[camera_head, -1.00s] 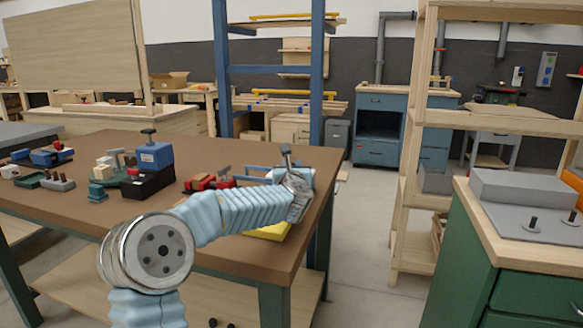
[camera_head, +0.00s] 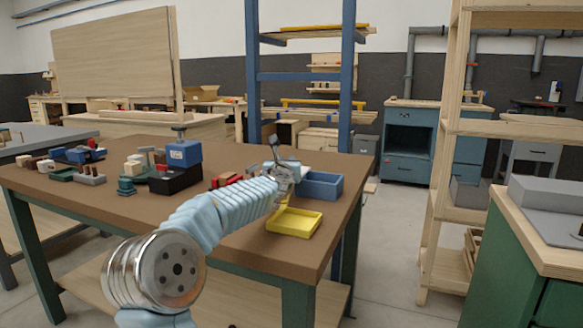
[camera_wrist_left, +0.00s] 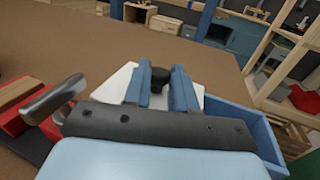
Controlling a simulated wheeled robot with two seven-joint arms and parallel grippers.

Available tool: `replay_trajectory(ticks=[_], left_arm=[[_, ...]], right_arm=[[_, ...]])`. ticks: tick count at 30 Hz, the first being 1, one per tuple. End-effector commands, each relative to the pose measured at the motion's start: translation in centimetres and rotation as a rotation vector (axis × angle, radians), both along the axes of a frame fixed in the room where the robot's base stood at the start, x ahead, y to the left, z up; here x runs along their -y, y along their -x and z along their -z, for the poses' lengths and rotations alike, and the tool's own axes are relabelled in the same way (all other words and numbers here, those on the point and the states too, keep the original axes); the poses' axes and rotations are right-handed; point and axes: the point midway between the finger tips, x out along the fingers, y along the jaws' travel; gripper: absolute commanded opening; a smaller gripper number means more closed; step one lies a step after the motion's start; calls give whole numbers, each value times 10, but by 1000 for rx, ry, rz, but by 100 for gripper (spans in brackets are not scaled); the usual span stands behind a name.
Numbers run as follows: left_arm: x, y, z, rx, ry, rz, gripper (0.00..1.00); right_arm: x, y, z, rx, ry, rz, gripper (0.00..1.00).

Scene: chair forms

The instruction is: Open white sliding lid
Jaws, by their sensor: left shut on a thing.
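The blue box (camera_head: 322,186) stands near the right end of the brown table, its open inside showing. My left gripper (camera_head: 281,178) is just left of it. In the left wrist view, my left gripper's blue fingers (camera_wrist_left: 160,84) are shut on the black knob (camera_wrist_left: 160,74) of the white lid (camera_wrist_left: 113,82). The lid is under the fingers, and the blue box (camera_wrist_left: 246,120) extends out to the right. My right gripper is not in view.
A yellow tray (camera_head: 294,223) sits in front of the box. A red clamp-like thing (camera_head: 226,180) is left of the gripper, with a blue and black block (camera_head: 182,160) farther left. The table's right edge is close to the box.

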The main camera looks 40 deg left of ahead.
Motion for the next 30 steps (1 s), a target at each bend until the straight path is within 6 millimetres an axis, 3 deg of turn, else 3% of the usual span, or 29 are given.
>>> replay_trajectory(ticks=[2, 3, 8, 20, 30], left_arm=[[0, 0, 0, 0, 0, 0, 0], [0, 0, 0, 0, 0, 0, 27], [0, 0, 0, 1, 1, 0, 52], [5, 7, 1, 1, -1, 1, 52], [46, 74, 2, 2, -2, 0, 52]], right_arm=[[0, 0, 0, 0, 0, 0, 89], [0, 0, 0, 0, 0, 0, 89], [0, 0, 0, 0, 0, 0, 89], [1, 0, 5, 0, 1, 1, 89], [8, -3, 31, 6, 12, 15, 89]])
